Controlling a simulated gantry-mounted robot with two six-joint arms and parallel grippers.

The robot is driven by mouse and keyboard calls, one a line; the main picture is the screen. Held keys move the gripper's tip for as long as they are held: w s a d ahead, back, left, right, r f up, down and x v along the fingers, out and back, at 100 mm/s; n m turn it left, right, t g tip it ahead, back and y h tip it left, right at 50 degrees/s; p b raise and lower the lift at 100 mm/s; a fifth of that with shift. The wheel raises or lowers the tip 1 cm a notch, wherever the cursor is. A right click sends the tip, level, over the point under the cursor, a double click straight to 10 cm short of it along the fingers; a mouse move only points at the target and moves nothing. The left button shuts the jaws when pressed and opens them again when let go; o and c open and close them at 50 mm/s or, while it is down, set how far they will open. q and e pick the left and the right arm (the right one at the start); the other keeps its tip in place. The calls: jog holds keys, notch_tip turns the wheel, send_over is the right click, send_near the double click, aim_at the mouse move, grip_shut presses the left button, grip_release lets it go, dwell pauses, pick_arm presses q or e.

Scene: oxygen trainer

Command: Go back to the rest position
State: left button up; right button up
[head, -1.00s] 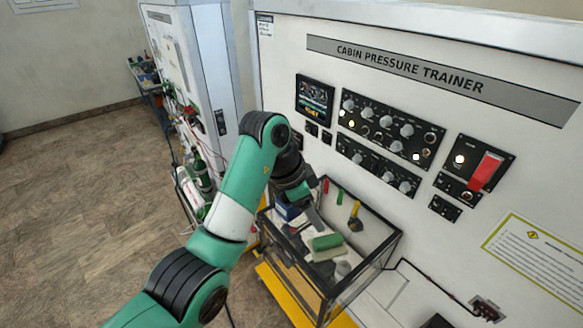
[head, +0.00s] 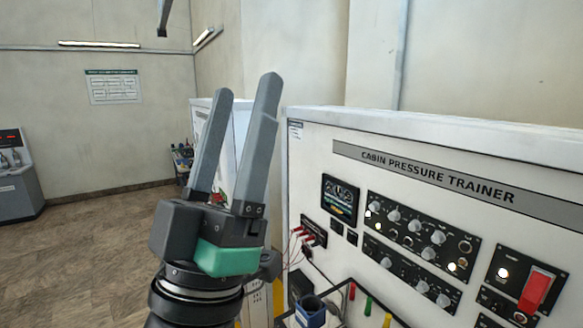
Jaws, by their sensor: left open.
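My left gripper (head: 246,88) stands upright in the middle of the head view, its two grey fingers pointing up and apart with nothing between them. It is in front of the left edge of the cabin pressure trainer (head: 440,142), clear of the panel as far as I can tell. My right gripper is not in view.
The trainer has a small screen (head: 340,200), rows of knobs and a red switch cover (head: 536,290). A bin with coloured-handled tools (head: 367,306) shows at the bottom edge. Another cabinet (head: 200,112) stands behind the gripper. Open floor (head: 90,255) lies at left.

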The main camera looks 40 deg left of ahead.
pick_arm(q)
jog(key=w+d+f+m+g+h, duration=0.1)
jog(key=d+f+m+h, duration=0.3)
jog(key=m+h, duration=0.4)
jog(key=d+h, duration=0.1)
jog(key=h, duration=0.2)
jog(key=shift+f+h, duration=0.15)
jog(key=shift+h, duration=0.25)
jog(key=shift+w, duration=0.1)
